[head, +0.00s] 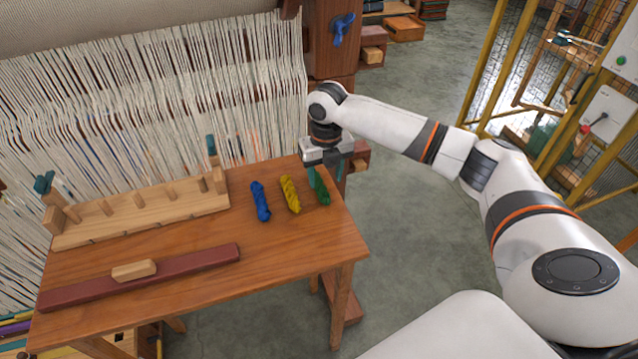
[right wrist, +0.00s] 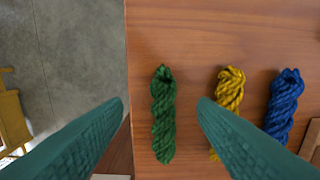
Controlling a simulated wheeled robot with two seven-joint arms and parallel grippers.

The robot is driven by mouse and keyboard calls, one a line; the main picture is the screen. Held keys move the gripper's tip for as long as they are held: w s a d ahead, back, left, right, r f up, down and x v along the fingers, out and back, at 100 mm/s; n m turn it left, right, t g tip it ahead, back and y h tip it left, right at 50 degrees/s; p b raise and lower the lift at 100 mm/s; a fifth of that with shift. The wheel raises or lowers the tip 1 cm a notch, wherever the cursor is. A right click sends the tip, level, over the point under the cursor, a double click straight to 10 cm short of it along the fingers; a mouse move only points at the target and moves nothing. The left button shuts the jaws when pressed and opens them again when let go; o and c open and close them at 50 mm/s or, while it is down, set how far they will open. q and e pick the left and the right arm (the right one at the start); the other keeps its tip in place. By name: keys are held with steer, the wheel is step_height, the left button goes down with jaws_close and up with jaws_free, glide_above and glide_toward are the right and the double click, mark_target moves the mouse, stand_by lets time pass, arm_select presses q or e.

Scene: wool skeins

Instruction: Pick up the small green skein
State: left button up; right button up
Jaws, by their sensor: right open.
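The small green skein (head: 319,187) lies on the wooden table (head: 180,241) near its right edge. It is a twisted hank, and its upper part is partly hidden by my gripper in the head view. My right gripper (head: 325,171) is open above it. In the right wrist view the green skein (right wrist: 163,115) lies between the lines of the two teal fingers (right wrist: 160,106), with nothing held. The yellow skein (head: 290,194) lies beside it, partly behind one finger in the right wrist view. My left gripper is not in view.
A blue skein (head: 260,201) lies left of the yellow one. A pegged wooden rack (head: 140,221) and a dark red bar (head: 140,278) with a small wooden block (head: 134,270) occupy the table's left. Loom threads hang behind. The table's right edge is close to the green skein.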

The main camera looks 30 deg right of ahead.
mark_target(325, 193)
steer(key=f, duration=0.3)
steer(key=s+f+p, duration=0.1)
steer(key=shift+a+f, duration=0.25)
steer(key=shift+w+f, duration=0.1)
steer(key=shift+f, duration=0.2)
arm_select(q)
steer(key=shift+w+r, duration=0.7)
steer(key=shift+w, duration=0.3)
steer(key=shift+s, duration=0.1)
arm_select(e)
steer(key=shift+c, duration=0.5)
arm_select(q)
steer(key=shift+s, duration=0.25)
arm_select(e)
steer(key=c, duration=0.9)
